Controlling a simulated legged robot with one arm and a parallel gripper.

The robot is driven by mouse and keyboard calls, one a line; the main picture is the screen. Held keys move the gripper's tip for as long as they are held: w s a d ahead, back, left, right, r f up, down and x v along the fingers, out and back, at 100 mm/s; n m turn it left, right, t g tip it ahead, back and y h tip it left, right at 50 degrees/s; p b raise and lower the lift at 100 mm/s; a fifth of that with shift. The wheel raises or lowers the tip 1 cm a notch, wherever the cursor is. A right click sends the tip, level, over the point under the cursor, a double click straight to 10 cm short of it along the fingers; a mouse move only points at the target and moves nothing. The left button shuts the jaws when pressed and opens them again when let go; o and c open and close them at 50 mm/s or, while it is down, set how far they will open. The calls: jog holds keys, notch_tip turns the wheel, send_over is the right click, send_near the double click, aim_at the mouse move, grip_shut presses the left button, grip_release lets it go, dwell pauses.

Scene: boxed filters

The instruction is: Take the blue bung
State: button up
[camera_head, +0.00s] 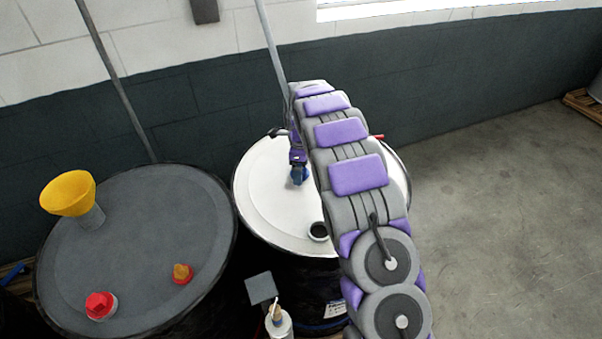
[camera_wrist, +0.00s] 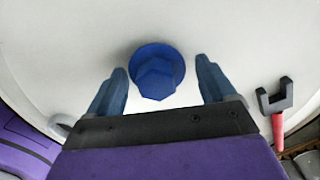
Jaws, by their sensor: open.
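The blue bung (camera_wrist: 157,72) has a hexagonal head and a round flange, and sits on the white drum lid (camera_wrist: 70,40). In the wrist view it lies between and just beyond the two blue fingertips of my gripper (camera_wrist: 162,80), with clear gaps on both sides. My gripper is open and empty. In the head view my gripper (camera_head: 299,172) hangs over the white lid (camera_head: 262,205), and the bung is largely hidden there or merges with the blue fingers.
A red-handled tool with a dark forked head (camera_wrist: 277,108) is at the lid's right edge. A dark open hole (camera_head: 319,231) is in the white lid. On the left, a dark drum (camera_head: 135,235) bears a yellow funnel (camera_head: 69,194), a red cap (camera_head: 100,305) and an orange cap (camera_head: 182,273).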

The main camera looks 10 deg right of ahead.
jog(key=shift+a+f, duration=0.1)
jog(key=shift+a, duration=0.15)
jog(key=shift+c, duration=0.2)
jog(key=shift+a, duration=0.15)
jog(key=shift+c, duration=1.4)
jog(key=shift+d, duration=0.25)
jog(key=c, duration=0.6)
jog(key=shift+a+r, duration=0.1)
jog(key=shift+r, duration=0.3)
notch_tip(320, 180, up, 3)
jog(key=shift+f+p, duration=0.1)
jog(key=shift+p, duration=0.2)
jog(key=s+a, duration=0.2)
jog(key=s, duration=0.2)
jog(key=s+a+r, duration=0.1)
jog(key=s+a, duration=0.1)
jog(key=s, duration=0.3)
jog(key=s+a, duration=0.3)
jog(key=s, duration=0.1)
jog(key=shift+s+a+r+p, duration=0.1)
jog(key=shift+s+r+p, duration=0.1)
jog(key=shift+p, duration=0.15)
jog(key=shift+s+a, duration=0.1)
jog(key=shift+s, duration=0.2)
